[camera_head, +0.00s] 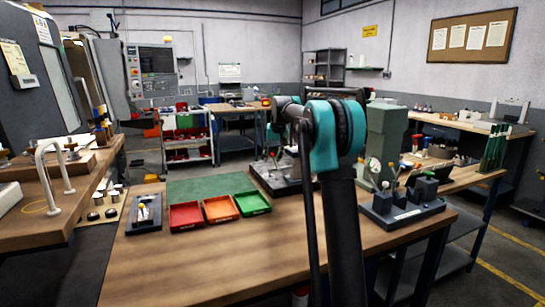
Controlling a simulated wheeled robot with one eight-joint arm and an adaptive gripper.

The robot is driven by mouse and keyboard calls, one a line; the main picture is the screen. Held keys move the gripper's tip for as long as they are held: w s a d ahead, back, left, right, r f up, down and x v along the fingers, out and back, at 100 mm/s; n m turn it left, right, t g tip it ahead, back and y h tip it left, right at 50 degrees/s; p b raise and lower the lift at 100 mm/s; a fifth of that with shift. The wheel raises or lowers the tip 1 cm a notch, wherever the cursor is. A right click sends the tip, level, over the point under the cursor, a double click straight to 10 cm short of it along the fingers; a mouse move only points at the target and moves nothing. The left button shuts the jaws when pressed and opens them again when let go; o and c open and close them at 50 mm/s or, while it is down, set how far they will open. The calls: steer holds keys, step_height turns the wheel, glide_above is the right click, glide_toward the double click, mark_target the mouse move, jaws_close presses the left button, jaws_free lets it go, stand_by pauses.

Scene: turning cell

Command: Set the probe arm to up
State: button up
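I cannot clearly make out a probe arm. A dark plate (262,178) with thin upright pieces lies partly behind the arm.
Red (186,216), orange (220,209) and green (252,204) trays stand in a row before a green mat (210,187). A grey-green press-like machine (386,140) and a dark fixture block (402,210) stand at right. The bench's front is clear.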

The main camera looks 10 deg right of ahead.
jaws_close()
